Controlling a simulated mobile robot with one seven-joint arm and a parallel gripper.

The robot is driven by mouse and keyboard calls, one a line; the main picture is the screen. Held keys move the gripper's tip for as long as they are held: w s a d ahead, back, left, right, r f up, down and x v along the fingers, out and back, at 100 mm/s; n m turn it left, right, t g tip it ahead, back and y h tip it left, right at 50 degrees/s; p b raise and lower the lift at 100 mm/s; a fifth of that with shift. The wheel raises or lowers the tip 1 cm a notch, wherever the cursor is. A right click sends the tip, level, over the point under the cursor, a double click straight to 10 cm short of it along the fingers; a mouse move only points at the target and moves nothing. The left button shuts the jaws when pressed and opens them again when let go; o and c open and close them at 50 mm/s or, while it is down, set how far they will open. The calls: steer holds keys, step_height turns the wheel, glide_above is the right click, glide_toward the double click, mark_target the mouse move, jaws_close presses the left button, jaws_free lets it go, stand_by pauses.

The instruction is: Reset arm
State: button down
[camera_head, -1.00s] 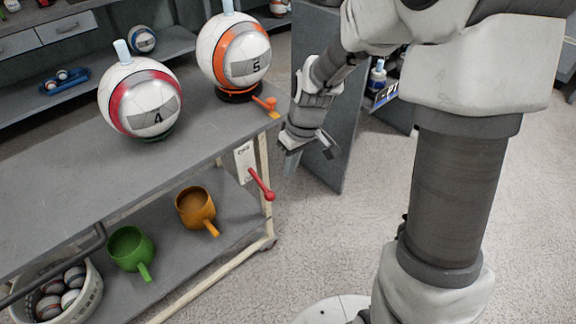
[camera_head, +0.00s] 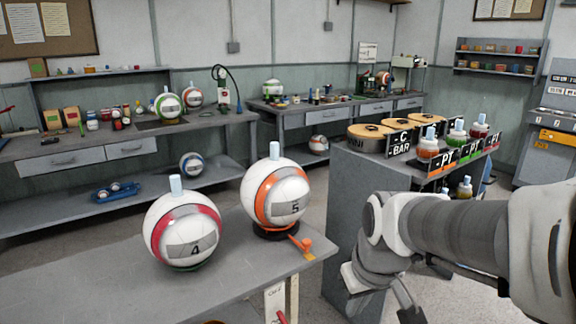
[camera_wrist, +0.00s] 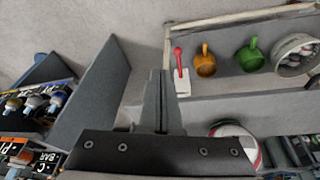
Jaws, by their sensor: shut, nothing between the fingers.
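My gripper (camera_wrist: 158,72) is shut and empty; its two fingers lie together in the wrist view. In the head view my gripper hangs low beside the right end of the near table (camera_head: 222,292), partly cut off by the bottom edge. On that table stand a white ball with a red band marked 4 (camera_head: 183,236) and a white ball with an orange band marked 5 (camera_head: 276,198). My gripper is apart from both balls.
A grey cabinet (camera_head: 345,235) with bottles and signs stands close behind my arm. The wrist view shows a red lever (camera_wrist: 179,60), an orange mug (camera_wrist: 204,63), a green mug (camera_wrist: 250,55) and a basket (camera_wrist: 291,68). Workbenches line the back.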

steer(key=s+d+r+m+t, duration=0.25)
steer(key=s+r, duration=0.35)
steer(key=s, duration=0.4)
step_height(320, 180, up, 17)
steer(key=p, duration=1.7)
steer(key=shift+p, duration=0.3)
